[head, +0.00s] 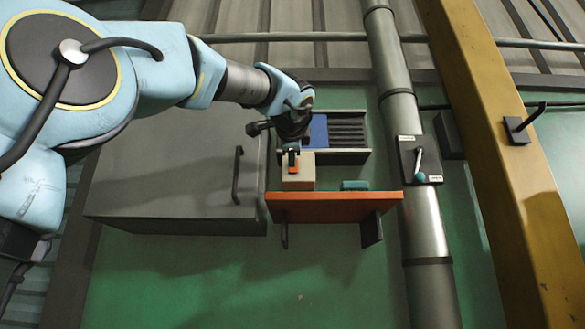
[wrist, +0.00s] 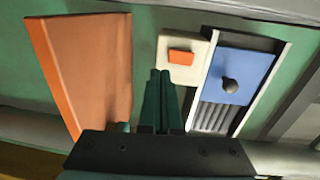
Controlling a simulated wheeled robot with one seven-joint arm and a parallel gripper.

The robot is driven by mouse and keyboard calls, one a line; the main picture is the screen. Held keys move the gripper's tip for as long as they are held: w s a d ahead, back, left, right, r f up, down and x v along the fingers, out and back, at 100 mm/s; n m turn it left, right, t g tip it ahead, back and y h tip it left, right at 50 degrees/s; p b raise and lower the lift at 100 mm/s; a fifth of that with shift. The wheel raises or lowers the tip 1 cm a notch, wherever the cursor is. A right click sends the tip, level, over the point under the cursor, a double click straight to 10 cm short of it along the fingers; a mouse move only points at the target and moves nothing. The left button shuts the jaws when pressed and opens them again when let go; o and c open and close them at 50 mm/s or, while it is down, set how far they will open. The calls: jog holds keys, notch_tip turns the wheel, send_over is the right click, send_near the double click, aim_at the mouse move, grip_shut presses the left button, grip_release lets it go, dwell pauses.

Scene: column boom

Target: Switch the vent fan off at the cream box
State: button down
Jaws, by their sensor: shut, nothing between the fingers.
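The cream box (head: 298,184) is mounted on the green wall just above the orange shelf. It also shows in the wrist view (wrist: 199,47). An orange switch (wrist: 181,57) sits on its face; I cannot tell which way it is set. In the head view the switch (head: 293,164) is partly behind my gripper. My gripper (head: 292,147) is in front of the box's upper part. In the wrist view its two teal fingers (wrist: 160,74) are together and empty, with their tips beside the switch. I cannot tell whether they touch the box.
A blue panel (head: 319,130) with a dark knob (wrist: 229,85) covers part of a slatted vent (head: 347,132). The orange shelf (head: 333,207) holds a teal block (head: 354,185). A grey cabinet (head: 165,170) is left; a lever plate (head: 408,162) on the pipe is right.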

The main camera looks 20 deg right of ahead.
jog(key=b+v, duration=0.1)
jog(key=v, duration=0.1)
jog(key=f+b+v, duration=0.1)
jog(key=v, duration=0.2)
jog(key=shift+s+a+f, duration=0.1)
jog(key=shift+s, duration=0.2)
dwell(0.4)
